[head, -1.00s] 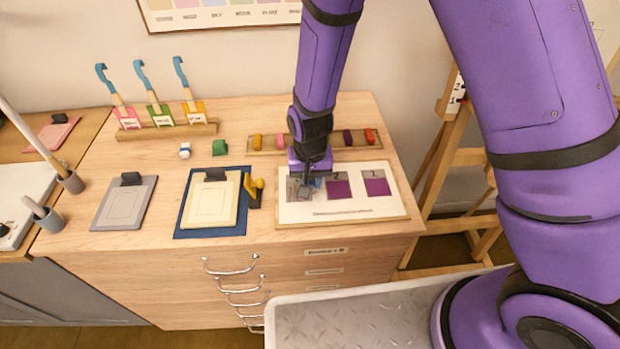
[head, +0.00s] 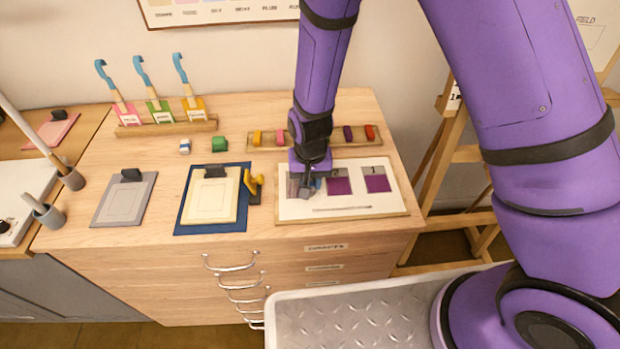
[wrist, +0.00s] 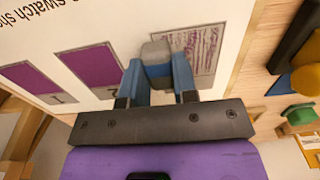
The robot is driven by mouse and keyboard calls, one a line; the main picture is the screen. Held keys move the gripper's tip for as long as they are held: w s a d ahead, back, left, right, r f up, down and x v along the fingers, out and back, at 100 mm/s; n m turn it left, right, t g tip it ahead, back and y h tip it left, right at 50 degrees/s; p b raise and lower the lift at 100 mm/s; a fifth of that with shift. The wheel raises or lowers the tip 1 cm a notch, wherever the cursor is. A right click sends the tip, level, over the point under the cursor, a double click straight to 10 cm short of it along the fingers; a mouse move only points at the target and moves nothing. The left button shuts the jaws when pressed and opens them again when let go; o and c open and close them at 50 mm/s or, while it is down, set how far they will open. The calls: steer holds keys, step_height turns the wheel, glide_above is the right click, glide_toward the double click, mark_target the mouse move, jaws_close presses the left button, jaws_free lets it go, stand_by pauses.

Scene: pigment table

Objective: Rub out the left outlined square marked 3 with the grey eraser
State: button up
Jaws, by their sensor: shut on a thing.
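My gripper (wrist: 160,82) is shut on the grey eraser (wrist: 156,52), which shows between the blue fingers in the wrist view with a blue band around it. The eraser is over the swatch sheet (head: 300,208), at the left outlined square (wrist: 193,50). That square holds faint purple streaks on grey-white, and the eraser covers part of it. I cannot tell whether the eraser touches the paper. The squares marked 2 (wrist: 90,68) and 1 (wrist: 32,78) are filled solid purple. In the head view my gripper (head: 307,190) hides much of the left square.
A rack of coloured crayons (head: 349,142) stands behind the sheet. A yellow stamp-like tool (head: 254,186) and a cream clipboard (head: 211,199) on a blue mat lie to its left. A green block (head: 219,143) sits further back. The table front is clear.

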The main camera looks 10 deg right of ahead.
mark_target(288, 189)
steer(key=shift+w+a, duration=0.1)
steer(key=shift+a, duration=2.7)
steer(key=shift+d+f, duration=0.1)
steer(key=shift+d, duration=1.4)
steer(key=shift+d, duration=1.4)
steer(key=shift+a, duration=0.1)
steer(key=shift+a, duration=2.8)
